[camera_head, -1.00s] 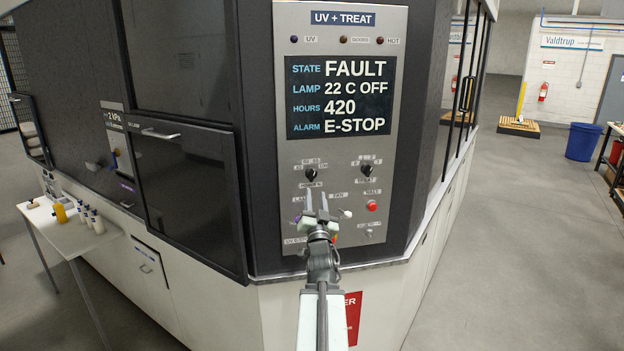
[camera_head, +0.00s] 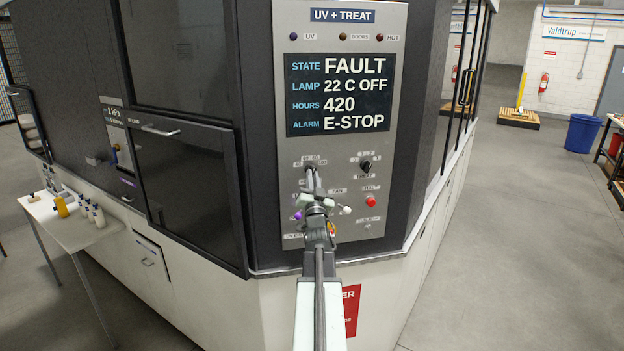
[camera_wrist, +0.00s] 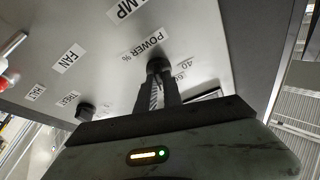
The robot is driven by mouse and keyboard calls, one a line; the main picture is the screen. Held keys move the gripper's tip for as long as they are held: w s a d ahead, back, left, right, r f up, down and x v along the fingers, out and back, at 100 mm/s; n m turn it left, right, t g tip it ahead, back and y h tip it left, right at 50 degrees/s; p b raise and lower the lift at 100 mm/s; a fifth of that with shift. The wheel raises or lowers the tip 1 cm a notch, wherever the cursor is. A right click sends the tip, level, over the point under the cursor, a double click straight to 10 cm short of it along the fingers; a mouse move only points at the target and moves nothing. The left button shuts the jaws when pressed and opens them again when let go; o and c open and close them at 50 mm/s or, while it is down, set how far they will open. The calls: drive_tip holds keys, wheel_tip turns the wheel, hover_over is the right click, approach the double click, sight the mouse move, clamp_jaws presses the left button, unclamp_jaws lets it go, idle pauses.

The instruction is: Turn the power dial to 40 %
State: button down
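The power dial (camera_wrist: 158,65) is a small black knob beside the "POWER %" label (camera_wrist: 146,43) in the wrist view. My gripper (camera_wrist: 158,76) has its two fingers close together on the dial, which shows at their tips. Small printed marks sit around the dial, and one looks like 40. The dial's pointer direction cannot be made out. In the head view my gripper (camera_head: 312,172) reaches up to the panel's left side and hides the dial.
The grey panel (camera_head: 285,150) carries a display (camera_head: 340,95) reading FAULT and E-STOP. A second black dial (camera_head: 365,166), a red button (camera_head: 370,201), a white-tipped lever (camera_head: 346,210) and a purple knob (camera_head: 298,214) are nearby. A table (camera_head: 75,235) with bottles stands left.

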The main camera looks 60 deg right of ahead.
drive_tip(key=shift+n+t+y, duration=0.3)
drive_tip(key=shift+n, duration=0.1)
drive_tip(key=shift+s+d+r+n+t+y+p, duration=0.15)
drive_tip(key=shift+n+t+y+p, duration=0.95)
drive_tip(key=shift+n, duration=2.45)
drive_tip(key=shift+s+d+r+n+t+y+p, duration=0.15)
drive_tip(key=shift+n+t+y+p, duration=0.3)
drive_tip(key=shift+n+y, duration=2.2)
drive_tip(key=shift+s+d+n+t+y+p, duration=0.15)
drive_tip(key=shift+n+t+y+p, duration=0.5)
drive_tip(key=shift+n, duration=3.75)
drive_tip(key=c, duration=1.5)
unclamp_jaws()
drive_tip(key=shift+a+f, duration=0.1)
